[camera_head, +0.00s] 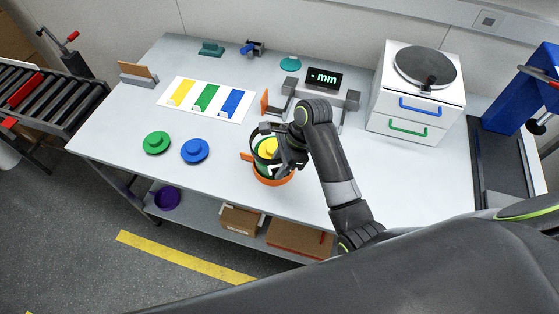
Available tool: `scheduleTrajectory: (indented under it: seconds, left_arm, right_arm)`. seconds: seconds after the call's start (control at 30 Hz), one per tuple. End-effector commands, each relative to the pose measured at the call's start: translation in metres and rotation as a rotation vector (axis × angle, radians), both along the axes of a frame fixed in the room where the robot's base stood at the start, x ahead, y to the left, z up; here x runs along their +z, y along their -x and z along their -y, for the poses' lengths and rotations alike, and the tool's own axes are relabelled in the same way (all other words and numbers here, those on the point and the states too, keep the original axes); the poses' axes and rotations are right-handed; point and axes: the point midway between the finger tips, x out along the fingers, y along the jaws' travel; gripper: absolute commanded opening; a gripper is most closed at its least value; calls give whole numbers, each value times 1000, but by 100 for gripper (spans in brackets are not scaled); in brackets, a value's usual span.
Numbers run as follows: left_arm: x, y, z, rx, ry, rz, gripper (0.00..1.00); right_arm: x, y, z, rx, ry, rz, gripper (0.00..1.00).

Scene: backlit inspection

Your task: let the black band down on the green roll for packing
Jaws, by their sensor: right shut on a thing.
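My right gripper (277,146) is shut on the black band (253,146), a dark ring, above the front middle of the table. The gripper hides part of the band and holder, and I cannot tell whether the band touches anything below. A green flanged disc (157,143) and a blue one (195,151) stand to the left. My left gripper is not in view.
A white sheet with yellow, green and blue patches (217,119) lies behind the discs. A display (323,78) and grey blocks stand behind my gripper. A white drawer unit (384,118) stands at the back right. The table's right front is largely clear.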

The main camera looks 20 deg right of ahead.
Motion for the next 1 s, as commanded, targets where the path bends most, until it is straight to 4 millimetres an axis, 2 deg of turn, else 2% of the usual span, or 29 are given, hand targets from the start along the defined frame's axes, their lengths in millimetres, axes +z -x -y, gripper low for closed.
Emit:
scheduleTrajectory:
  seconds: [0.47, 1.0]
  left_arm:
    - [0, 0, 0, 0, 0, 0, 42]
    - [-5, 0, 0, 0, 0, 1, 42]
  right_arm:
    - [-1, 0, 0, 0, 0, 0, 20]
    - [-17, 0, 0, -1, 0, -1, 20]
